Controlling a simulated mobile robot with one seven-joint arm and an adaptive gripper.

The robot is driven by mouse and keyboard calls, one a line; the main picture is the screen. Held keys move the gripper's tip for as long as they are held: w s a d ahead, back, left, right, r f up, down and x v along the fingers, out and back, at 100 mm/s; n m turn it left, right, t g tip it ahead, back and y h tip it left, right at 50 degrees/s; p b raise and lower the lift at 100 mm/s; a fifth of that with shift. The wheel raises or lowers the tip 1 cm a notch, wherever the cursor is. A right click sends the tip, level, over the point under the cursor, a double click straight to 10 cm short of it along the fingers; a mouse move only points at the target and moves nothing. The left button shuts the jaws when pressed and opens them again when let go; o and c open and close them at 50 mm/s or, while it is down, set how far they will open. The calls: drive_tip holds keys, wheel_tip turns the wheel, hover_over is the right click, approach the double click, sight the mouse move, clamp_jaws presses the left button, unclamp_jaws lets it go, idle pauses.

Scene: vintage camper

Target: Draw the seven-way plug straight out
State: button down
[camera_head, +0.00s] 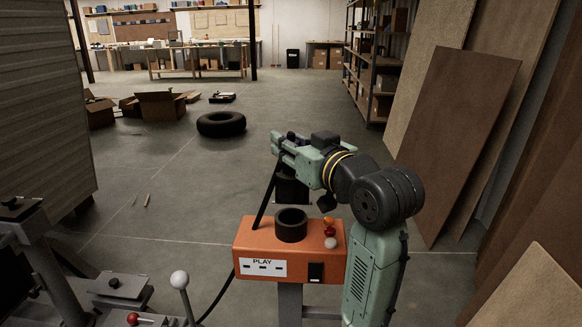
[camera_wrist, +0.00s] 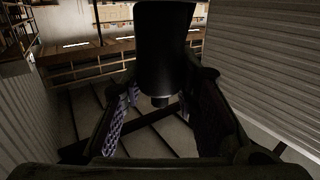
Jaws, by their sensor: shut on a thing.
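The seven-way plug (camera_head: 291,190) is a black cylinder hanging below my gripper (camera_head: 288,152). In the wrist view the plug (camera_wrist: 165,45) stands between the two fingers of my gripper (camera_wrist: 168,82), which is shut on it. Its narrower end shows there. In the head view the plug is above the black round socket (camera_head: 291,225) on top of the orange box (camera_head: 250,240). The socket's open mouth is visible, and the plug looks clear of it. A black cable (camera_head: 266,195) runs from the gripper area down past the box's left side.
The orange box has a label reading PLAY, red and pale knobs (camera_head: 330,237) and a black switch. A lever with a white ball (camera_head: 180,280) stands at lower left. Brown panels (camera_head: 455,130) lean at right. A tyre (camera_head: 221,124) lies on open floor behind.

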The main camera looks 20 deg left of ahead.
wheel_tip(320, 180, up, 9)
drive_tip(key=shift+f, duration=0.15)
drive_tip(key=shift+b, duration=0.3)
drive_tip(key=shift+f+b, duration=3.6)
drive_tip(key=shift+f, duration=1.75)
drive_tip(key=shift+r, duration=0.1)
drive_tip(key=shift+r+p, duration=1.85)
drive_tip(key=shift+r, duration=0.05)
